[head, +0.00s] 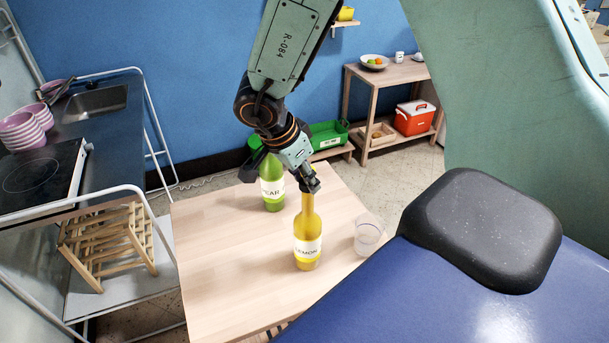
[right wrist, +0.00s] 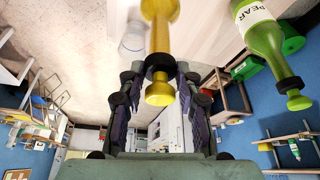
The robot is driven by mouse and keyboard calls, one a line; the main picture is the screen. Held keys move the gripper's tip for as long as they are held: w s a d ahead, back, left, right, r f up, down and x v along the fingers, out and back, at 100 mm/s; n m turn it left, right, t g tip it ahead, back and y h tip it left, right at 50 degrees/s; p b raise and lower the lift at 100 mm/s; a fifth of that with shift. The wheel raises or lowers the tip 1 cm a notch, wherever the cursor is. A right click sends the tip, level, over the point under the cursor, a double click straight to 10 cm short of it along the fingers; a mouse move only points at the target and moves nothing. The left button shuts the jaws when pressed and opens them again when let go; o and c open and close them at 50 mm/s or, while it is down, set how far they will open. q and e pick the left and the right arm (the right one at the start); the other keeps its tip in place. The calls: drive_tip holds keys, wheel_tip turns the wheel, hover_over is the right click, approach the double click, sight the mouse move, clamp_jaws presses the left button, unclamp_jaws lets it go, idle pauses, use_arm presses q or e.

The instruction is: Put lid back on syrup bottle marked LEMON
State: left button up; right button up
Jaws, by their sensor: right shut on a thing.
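The yellow syrup bottle marked LEMON (head: 308,238) stands upright on the wooden table. My right gripper (head: 310,186) is at the top of its neck. In the right wrist view the bottle (right wrist: 159,30) has a dark collar, and a yellow lid (right wrist: 159,94) sits in line with it. My right gripper's fingers are shut on the lid from both sides. Whether the lid is fully seated cannot be told. My left gripper is not in view.
A green bottle marked PEAR (head: 272,188) stands close behind to the left; its lid (right wrist: 299,102) shows in the right wrist view. A clear cup (head: 368,238) stands to the right. The table's (head: 215,260) left part is clear.

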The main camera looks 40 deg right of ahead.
idle(0.3)
drive_tip(key=o, duration=0.9)
drive_tip(key=o, duration=0.5)
drive_tip(key=shift+r, duration=0.15)
drive_tip(key=shift+r, duration=3.4)
drive_tip(key=shift+c, duration=0.4)
clamp_jaws()
